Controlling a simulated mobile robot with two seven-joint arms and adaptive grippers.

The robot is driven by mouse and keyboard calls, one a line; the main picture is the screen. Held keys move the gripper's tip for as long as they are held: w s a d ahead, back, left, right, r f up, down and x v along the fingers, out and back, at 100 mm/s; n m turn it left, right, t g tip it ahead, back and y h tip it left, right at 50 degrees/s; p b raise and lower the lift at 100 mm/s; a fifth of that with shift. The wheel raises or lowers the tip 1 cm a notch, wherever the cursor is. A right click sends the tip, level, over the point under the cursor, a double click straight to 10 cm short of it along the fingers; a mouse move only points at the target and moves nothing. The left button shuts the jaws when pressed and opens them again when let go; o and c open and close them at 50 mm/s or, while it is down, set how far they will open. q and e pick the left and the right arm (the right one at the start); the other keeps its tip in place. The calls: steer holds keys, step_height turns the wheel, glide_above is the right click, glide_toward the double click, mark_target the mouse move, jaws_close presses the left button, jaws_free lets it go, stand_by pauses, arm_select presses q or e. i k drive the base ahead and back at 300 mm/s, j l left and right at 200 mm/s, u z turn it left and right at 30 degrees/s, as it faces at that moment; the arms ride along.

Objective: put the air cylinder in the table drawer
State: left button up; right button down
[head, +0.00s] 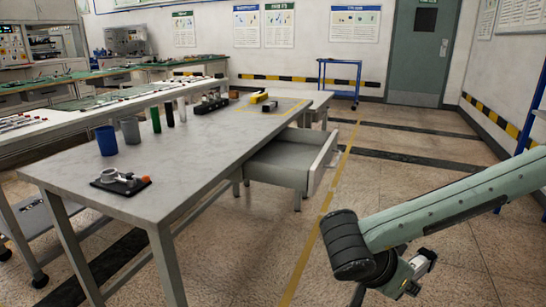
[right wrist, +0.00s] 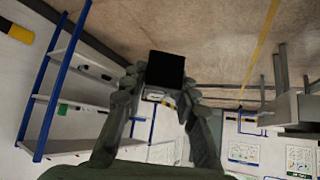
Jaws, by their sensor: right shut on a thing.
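My right gripper (right wrist: 160,112) is shut on the air cylinder (right wrist: 165,68), whose square black end faces the right wrist camera. In the head view the right gripper (head: 408,280) hangs low at the lower right, over the floor, with a small silver and dark part of the held thing (head: 424,260) showing beside it. The rest of it is hidden by the gripper. The table drawer (head: 277,167) stands pulled out from the right side of the grey table (head: 190,158). Its visible inside looks empty. The gripper is apart from the drawer, to its right and nearer the camera. My left gripper is out of view.
On the table stand a blue cup (head: 106,141), a grey cup (head: 130,131), green and black cylinders, dark blocks and a black plate with fittings (head: 121,182). A blue-framed rack (right wrist: 50,85) shows in the right wrist view. Floor between drawer and right arm is clear.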

mark_target(296, 160)
steer(key=u, duration=1.25)
steer(key=l+u, duration=0.4)
steer(key=l, duration=1.3)
